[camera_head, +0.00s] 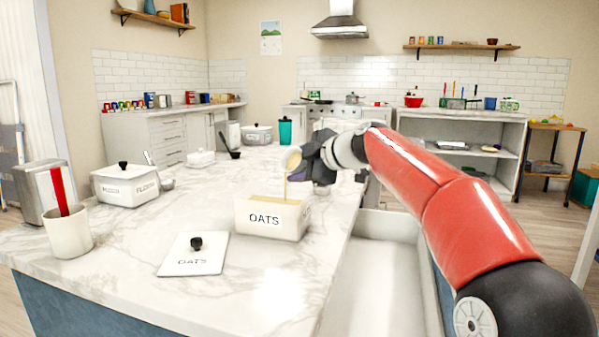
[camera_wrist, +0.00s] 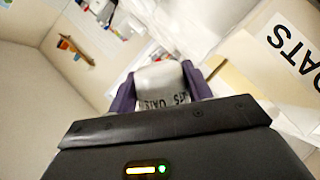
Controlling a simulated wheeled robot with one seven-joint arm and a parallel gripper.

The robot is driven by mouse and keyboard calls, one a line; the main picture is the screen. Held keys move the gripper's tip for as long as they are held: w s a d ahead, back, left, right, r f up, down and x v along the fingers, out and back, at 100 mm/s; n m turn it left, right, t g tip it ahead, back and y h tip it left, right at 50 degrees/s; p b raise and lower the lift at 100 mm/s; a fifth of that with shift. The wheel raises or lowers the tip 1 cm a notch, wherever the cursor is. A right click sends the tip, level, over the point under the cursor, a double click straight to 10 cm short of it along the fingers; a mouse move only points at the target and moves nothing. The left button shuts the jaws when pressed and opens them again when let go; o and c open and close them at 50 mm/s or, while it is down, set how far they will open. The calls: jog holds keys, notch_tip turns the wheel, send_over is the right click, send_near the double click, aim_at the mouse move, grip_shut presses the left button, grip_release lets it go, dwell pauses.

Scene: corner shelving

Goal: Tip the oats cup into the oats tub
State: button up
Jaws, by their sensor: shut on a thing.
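The oats tub (camera_head: 270,219), a cream box labelled OATS, stands open on the marble counter; pale contents show inside near its rim. My gripper (camera_head: 305,165) is above the tub's right back side, shut on the oats cup (camera_head: 293,159). The cup is tilted to the left, and a thin pale stream falls from it into the tub. In the wrist view the oats cup (camera_wrist: 162,92) sits between the two purple fingers of my gripper (camera_wrist: 160,90). The tub (camera_wrist: 280,62) shows at the right there. The cup's inside is hidden.
The tub's lid (camera_head: 194,254) lies flat on the counter, left in front of the tub. A white crock (camera_head: 68,232) with a red utensil and the flour tub (camera_head: 125,184) stand farther left. A teal tumbler (camera_head: 285,131) stands behind.

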jog(key=shift+s+a+f+n+t+h+b, duration=0.2)
jog(key=shift+n+b, duration=0.35)
jog(key=shift+b, duration=0.45)
jog(key=shift+w+f+n+t+h+b, duration=0.1)
jog(key=shift+n+t+h+b, duration=0.2)
jog(key=shift+n+b, duration=0.5)
jog(key=n+b, duration=0.1)
jog(key=b, duration=0.1)
jog(key=t+b, duration=0.1)
jog(key=b, duration=0.1)
jog(key=shift+s+a+f+n+h, duration=0.15)
jog(key=shift+s+a+n+h, duration=0.15)
jog(key=shift+n+h, duration=0.1)
jog(key=shift+s+a+n+t+b, duration=0.1)
jog(key=shift+n+t+b, duration=0.25)
jog(key=shift+b, duration=0.35)
jog(key=shift+s+a+r+n+h+b, duration=0.1)
jog(key=shift+r+n+h+b, duration=0.2)
jog(key=shift+r+n+b, duration=0.15)
